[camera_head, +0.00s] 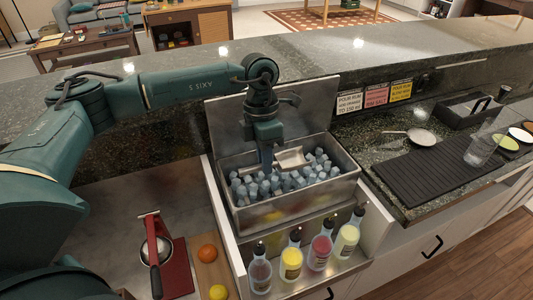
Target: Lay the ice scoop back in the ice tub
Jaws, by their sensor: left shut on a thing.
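The ice tub (300,217) is a metal bin in the counter, filled with pale bluish ice. Its lid (228,118) stands open behind it. The ice scoop (291,158) is metal, with its bowl over the ice near the back of the tub. My left gripper (267,160) points down over the back left part of the tub and is shut on the ice scoop, whose handle is mostly hidden by the fingers. I cannot tell whether the scoop touches the ice. My right gripper is not in view.
Several bottles (320,252) with pourers stand in a rail before the tub. On the left are a red-handled tool (153,255), an orange (207,253) and a lemon (218,292). On the right are a black mat (430,177), a glass (482,150) and a strainer (421,137).

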